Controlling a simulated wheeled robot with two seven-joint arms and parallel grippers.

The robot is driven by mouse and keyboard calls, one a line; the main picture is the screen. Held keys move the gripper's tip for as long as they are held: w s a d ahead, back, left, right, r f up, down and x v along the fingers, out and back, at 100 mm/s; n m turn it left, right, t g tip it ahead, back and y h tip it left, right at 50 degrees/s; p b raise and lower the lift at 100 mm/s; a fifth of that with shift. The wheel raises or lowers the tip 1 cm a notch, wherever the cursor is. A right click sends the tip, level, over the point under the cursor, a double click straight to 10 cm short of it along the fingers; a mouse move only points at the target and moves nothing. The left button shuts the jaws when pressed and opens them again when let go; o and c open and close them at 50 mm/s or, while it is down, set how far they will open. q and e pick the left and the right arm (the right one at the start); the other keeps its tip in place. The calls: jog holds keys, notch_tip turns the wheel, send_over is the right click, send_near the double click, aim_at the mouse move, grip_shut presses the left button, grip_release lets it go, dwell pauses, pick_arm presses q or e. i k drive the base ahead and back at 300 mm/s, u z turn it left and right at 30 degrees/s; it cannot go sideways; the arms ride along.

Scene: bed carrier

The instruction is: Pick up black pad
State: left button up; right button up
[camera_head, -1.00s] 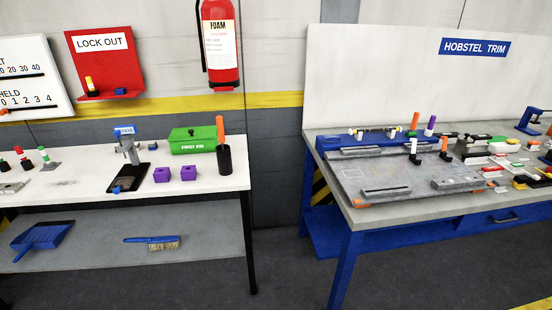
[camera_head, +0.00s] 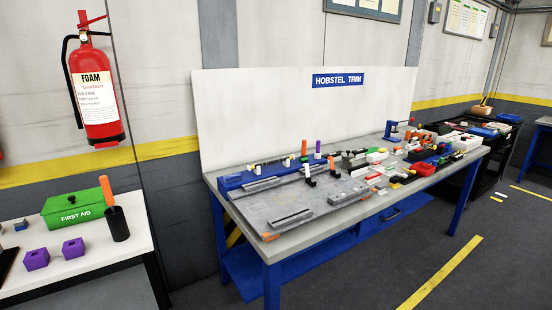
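I cannot make out a thing that is clearly the black pad. The blue-legged bench (camera_head: 237,226) under the HOBSTEL TRIM sign bears many small parts, some of them black, too small to tell apart. A dark flat piece (camera_head: 8,263) is cut off by the left edge of the view, on the white table (camera_head: 105,245). Neither of my grippers shows in the head view.
A green first aid box (camera_head: 75,209), two purple blocks (camera_head: 73,248) and a black cup (camera_head: 117,224) stand on the white table. A fire extinguisher (camera_head: 97,95) hangs on the wall. A dark cart (camera_head: 487,170) stands past the bench. The floor in front is clear.

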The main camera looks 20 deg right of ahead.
aim_at(394, 181)
jog(key=z, duration=1.6)
